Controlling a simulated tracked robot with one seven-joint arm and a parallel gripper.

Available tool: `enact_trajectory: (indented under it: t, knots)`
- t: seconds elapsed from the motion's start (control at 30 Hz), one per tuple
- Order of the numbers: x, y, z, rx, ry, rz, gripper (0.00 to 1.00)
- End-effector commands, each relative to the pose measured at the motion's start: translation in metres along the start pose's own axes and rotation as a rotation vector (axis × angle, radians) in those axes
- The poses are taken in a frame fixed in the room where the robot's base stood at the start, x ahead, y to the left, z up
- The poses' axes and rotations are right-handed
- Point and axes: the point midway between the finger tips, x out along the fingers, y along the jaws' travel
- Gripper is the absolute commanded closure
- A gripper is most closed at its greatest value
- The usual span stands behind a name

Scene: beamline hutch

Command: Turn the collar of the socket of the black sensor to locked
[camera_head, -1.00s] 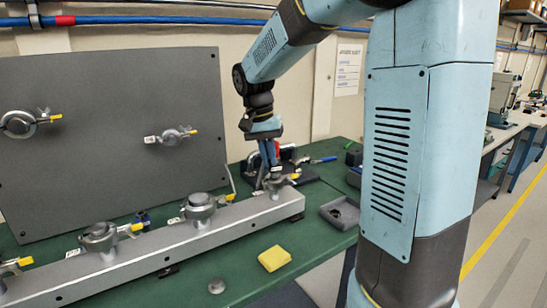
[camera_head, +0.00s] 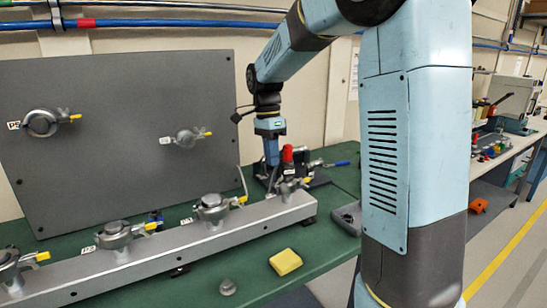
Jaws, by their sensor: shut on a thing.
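My gripper (camera_head: 271,178) points down at the right end of the grey rail (camera_head: 217,232). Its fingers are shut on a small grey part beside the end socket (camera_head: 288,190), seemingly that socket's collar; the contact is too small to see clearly. A yellow tip (camera_head: 307,180) shows at the right of this socket. No black sensor can be made out in it. Further sockets stand along the rail, one in the middle (camera_head: 211,207) and one nearer (camera_head: 114,236), each with a yellow-tipped lever. The collar's locked or unlocked marks cannot be read.
A grey panel (camera_head: 100,110) behind carries two more sockets (camera_head: 42,122). A red-topped item (camera_head: 287,154) stands close behind my gripper. A yellow block (camera_head: 285,262) and a small grey knob (camera_head: 228,287) lie in front of the rail. A grey tray (camera_head: 347,218) sits at right.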

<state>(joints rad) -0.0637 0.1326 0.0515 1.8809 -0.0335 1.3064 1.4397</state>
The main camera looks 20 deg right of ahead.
Motion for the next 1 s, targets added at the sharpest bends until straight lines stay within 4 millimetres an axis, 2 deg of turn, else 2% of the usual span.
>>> enact_trajectory:
  t: [0.3,0.73,0.77,1.0]
  knots:
    - [-0.0014,-0.0045,0.0001,0.08,-0.016,-0.003,1.0]
    - [-0.0015,-0.0049,-0.0001,0.088,-0.017,-0.003,1.0]
    - [-0.0015,-0.0049,-0.0001,0.088,-0.017,-0.003,0.9]
    - [-0.0012,-0.0046,-0.0005,0.089,-0.016,-0.002,0.67]
